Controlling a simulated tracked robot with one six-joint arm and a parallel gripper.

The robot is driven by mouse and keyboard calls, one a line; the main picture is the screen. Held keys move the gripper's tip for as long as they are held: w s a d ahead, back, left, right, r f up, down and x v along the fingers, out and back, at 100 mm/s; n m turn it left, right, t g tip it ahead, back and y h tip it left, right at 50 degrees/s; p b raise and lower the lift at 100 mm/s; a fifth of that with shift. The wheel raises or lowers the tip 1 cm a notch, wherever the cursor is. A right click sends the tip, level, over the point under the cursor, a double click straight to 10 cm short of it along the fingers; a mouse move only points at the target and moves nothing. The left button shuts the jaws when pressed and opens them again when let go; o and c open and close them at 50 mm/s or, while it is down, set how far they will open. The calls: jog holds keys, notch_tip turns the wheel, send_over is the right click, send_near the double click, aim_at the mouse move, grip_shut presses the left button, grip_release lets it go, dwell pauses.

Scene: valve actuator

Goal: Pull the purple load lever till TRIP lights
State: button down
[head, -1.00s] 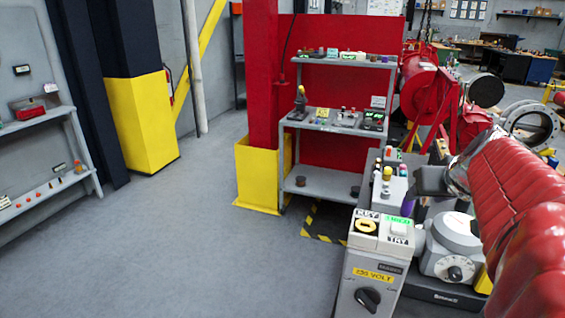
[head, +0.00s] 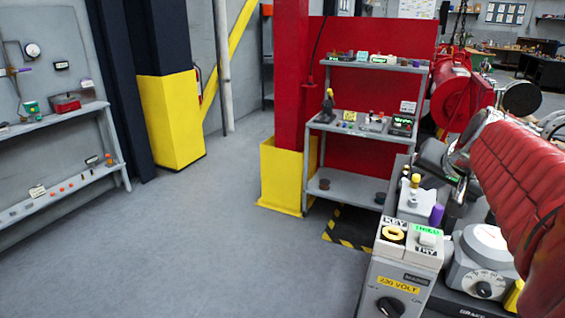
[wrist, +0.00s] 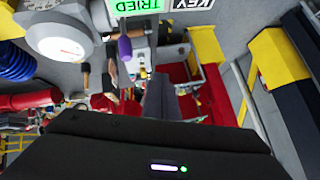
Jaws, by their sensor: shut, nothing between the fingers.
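The purple lever (head: 437,215) stands upright on the right side of the grey control box (head: 416,203) in the head view. Its purple grip also shows in the wrist view (wrist: 125,47), left of and beyond my fingers. My gripper (wrist: 160,82) is shut and empty, apart from the lever. In the head view its dark body is above and behind the lever, with its fingertips unclear. A green TRIED sign (head: 425,229) shows beside KEY (head: 394,222), above TRY. I cannot make out a TRIP light.
A grey 230 VOLT cabinet (head: 398,284) with a black knob stands in front. A white-dial gauge unit (head: 484,260) sits right of it. A shelf rack (head: 345,187) and a yellow-based red column (head: 282,178) stand behind. The floor at left is clear.

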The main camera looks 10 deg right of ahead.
jog(key=a+f+y, duration=0.2)
jog(key=a, duration=1.3)
jog(key=s+a+f+n+g+y, duration=0.1)
jog(key=s+a+f+n+g, duration=0.2)
jog(key=s+a+f+n, duration=0.6)
jog(key=s+a+f, duration=0.3)
jog(key=s+a, duration=0.1)
jog(key=s, duration=0.1)
jog(key=shift+s+a+n+y, duration=0.3)
jog(key=shift+s+n, duration=0.05)
jog(key=shift+n, duration=0.05)
jog(key=shift+s+f, duration=0.1)
